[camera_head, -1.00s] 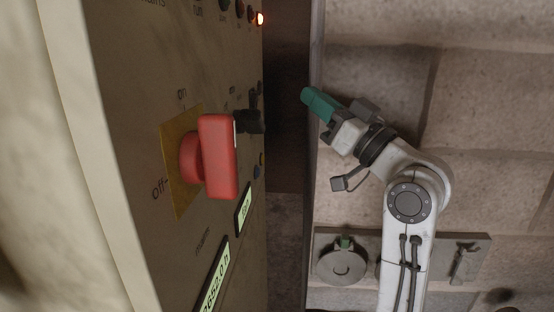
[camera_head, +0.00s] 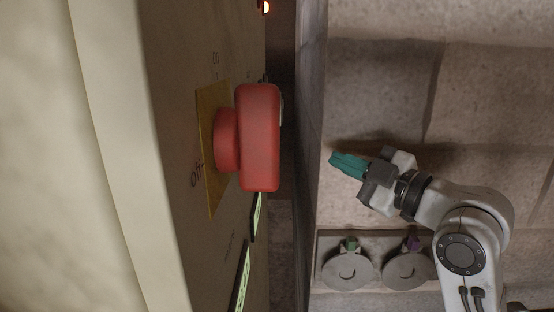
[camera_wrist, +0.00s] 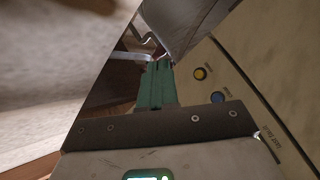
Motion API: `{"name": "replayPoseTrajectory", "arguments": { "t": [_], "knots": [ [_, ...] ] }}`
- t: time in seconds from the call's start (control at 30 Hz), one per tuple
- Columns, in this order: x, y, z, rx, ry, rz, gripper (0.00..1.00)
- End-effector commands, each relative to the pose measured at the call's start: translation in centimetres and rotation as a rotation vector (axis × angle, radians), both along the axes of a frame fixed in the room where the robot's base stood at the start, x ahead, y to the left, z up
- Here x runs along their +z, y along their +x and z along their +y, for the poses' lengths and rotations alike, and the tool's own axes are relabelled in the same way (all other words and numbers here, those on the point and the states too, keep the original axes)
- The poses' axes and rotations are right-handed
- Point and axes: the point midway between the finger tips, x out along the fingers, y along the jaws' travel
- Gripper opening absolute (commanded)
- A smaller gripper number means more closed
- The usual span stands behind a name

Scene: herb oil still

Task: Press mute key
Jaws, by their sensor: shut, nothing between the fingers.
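The panel (camera_head: 183,45) stands at the left in the head view, seen nearly edge-on. In the wrist view the panel (camera_wrist: 262,60) shows a yellow button (camera_wrist: 200,73) and a blue button (camera_wrist: 217,97) with small labels beside them. I cannot read clearly which one is the mute key. My gripper (camera_head: 333,158) has green fingers, shut and empty, in the air to the right of the panel and pointing toward it. In the wrist view my gripper (camera_wrist: 158,65) points up the picture, left of the buttons and apart from them.
A large red rotary switch (camera_head: 259,138) on a yellow plate sticks out from the panel. A grey block (camera_wrist: 185,22) lies across the top of the wrist view near my fingertips. A stone wall (camera_head: 460,100) and two grey round pieces (camera_head: 347,268) are behind the arm.

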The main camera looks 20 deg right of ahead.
Motion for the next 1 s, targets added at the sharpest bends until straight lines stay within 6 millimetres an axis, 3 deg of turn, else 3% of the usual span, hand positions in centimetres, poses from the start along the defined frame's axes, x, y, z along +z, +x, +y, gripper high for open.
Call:
{"name": "replayPoseTrajectory", "arguments": {
  "t": [0.27, 0.8, 1.0],
  "knots": [
    [0.1, 0.2, 0.6, 0.001, 0.003, 0.001, 0.0],
    [0.1, 2.2, 6.9, 0.002, 0.002, 0.0, 0.0],
    [0.1, 2.6, 8.1, 0.0, 0.002, 0.0, 0.0]
  ]
}}
